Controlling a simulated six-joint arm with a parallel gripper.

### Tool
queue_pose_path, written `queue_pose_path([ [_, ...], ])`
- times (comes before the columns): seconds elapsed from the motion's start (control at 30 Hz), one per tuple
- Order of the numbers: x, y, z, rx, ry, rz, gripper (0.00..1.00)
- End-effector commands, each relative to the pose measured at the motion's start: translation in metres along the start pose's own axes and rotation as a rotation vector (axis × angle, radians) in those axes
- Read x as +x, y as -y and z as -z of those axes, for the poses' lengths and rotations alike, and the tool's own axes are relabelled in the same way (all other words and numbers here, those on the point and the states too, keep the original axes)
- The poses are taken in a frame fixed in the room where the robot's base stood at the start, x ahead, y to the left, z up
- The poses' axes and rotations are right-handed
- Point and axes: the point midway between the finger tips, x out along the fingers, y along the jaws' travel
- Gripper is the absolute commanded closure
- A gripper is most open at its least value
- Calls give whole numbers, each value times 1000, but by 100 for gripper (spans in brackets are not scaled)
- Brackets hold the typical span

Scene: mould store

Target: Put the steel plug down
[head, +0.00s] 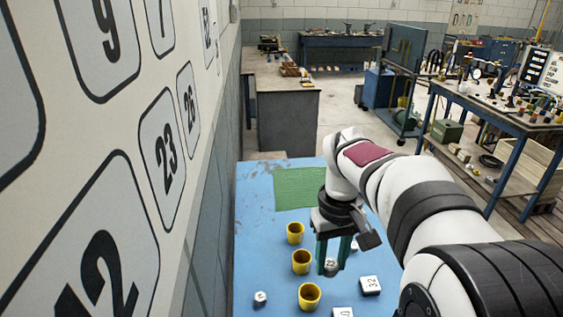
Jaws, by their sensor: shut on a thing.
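My gripper (332,262) points down over the blue table, its two dark green fingers shut on a small grey-white piece with dark marks, which I take to be the steel plug (332,268). The plug sits between the fingertips, and the fingers hide its sides. I cannot tell whether its underside touches the table or hangs just above it. A green mat (298,188) lies flat at the far end of the table, beyond my gripper.
Three yellow cups (301,262) stand in a row left of my gripper on the blue table (258,215). Numbered pale blocks (370,285) lie to the right and at the near edge. A small pale piece (260,298) lies near left. A numbered wall borders the left.

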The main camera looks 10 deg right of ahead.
Motion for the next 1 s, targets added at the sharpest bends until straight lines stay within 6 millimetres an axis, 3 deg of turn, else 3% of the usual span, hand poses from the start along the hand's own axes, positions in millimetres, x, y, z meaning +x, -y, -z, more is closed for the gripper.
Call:
queue_pose_path([
  [0.23,88,-101,6,-253,8,5,100],
  [0.3,108,-124,2,-313,5,5,100],
  [0.43,130,-146,-4,-383,-1,3,100],
  [0.53,143,-142,6,-405,-2,2,100],
  [0.8,191,-90,68,-405,-2,3,100],
  [1.0,213,-76,85,-400,0,3,100],
])
